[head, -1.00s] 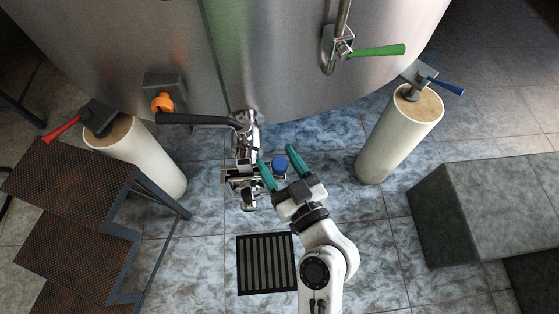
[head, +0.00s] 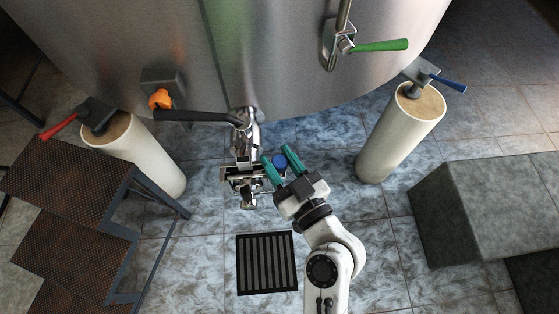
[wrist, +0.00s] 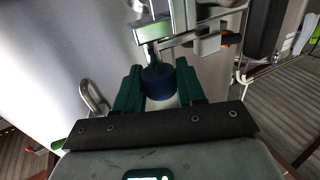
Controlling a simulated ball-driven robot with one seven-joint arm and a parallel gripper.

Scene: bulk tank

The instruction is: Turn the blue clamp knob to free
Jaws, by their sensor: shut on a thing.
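The blue clamp knob (head: 280,161) sits at the right side of the metal clamp (head: 240,172) on the outlet fitting below the tank. My gripper (head: 276,160) has its two teal fingers on either side of the knob. In the wrist view the knob (wrist: 158,82) lies between the green fingers (wrist: 159,88), below the metal clamp arm. The fingers are closed on it. The knob's lower end is partly hidden between the fingers.
The steel tank (head: 290,60) fills the back. A black-handled valve lever (head: 200,117) reaches left above the clamp. White tank legs (head: 400,135) stand either side, perforated steps (head: 70,180) at left, a grey block (head: 490,205) at right. A floor drain (head: 267,264) lies in front.

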